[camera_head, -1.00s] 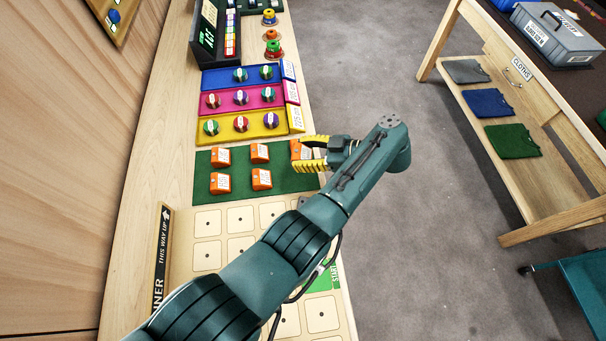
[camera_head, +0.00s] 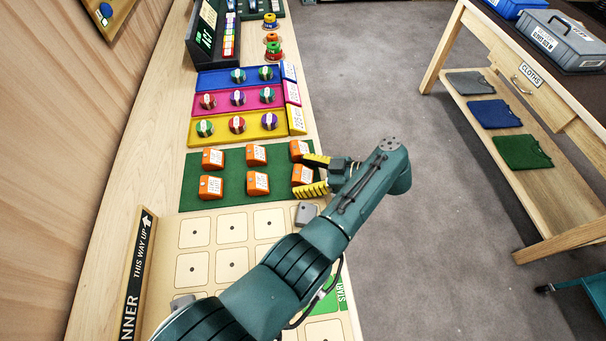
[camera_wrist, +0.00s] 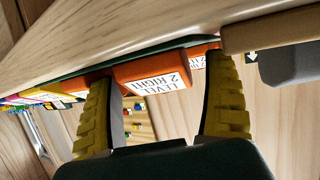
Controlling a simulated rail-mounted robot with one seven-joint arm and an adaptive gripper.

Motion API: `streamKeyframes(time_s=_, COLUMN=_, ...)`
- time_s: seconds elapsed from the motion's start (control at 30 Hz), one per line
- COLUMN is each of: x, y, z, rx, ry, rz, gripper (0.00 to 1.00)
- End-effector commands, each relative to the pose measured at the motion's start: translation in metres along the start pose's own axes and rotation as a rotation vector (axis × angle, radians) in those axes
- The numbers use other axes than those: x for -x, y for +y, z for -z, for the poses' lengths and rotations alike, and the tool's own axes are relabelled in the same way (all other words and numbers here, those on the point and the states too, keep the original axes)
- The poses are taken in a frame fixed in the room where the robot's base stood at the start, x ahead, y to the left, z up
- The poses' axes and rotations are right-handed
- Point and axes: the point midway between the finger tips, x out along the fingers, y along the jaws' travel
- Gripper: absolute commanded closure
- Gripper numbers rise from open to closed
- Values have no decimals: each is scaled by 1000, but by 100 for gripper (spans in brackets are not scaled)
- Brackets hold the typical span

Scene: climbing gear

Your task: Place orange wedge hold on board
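Several orange wedge holds with white labels stand in two rows on a green mat (camera_head: 232,172). The near-right orange wedge hold (camera_head: 303,174) is at the mat's right edge, between my gripper's yellow fingers. My gripper (camera_head: 311,175) is open and reaches in from the right. In the wrist view, an orange wedge hold (camera_wrist: 155,72) labelled "LEVEL 2 RIGHT" shows in the gap between the fingers; contact cannot be told. The pale board (camera_head: 212,248) with dotted square cells lies nearer than the mat, partly hidden by my arm. A grey block (camera_head: 306,212) sits at its far-right corner.
Yellow (camera_head: 266,131), pink (camera_head: 252,106) and blue (camera_head: 219,81) trays with round knobs lie beyond the mat. A black "THIS WAY UP" strip (camera_head: 138,275) edges the board's left. Another grey block (camera_head: 183,301) is beside my arm. Open floor lies to the right.

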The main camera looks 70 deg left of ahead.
Motion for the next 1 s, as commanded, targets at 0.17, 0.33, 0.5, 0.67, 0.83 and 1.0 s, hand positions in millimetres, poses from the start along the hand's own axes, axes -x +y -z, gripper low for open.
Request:
streamKeyframes(time_s=0.17, x=0, y=0, z=0, rx=1, ry=0, rz=0, gripper=16)
streamKeyframes(time_s=0.33, x=-3, y=0, z=-7, rx=1, ry=1, rz=1, gripper=16)
streamKeyframes(time_s=0.5, x=18, y=1, z=-3, rx=0, ry=1, rz=-1, gripper=16)
streamKeyframes(time_s=0.67, x=34, y=2, z=-8, rx=2, ry=0, rz=-1, gripper=16)
streamKeyframes(time_s=0.83, x=46, y=1, z=-6, rx=1, ry=0, rz=0, gripper=16)
streamKeyframes(time_s=1.0, x=49, y=0, z=-3, rx=1, ry=0, rz=0, gripper=28)
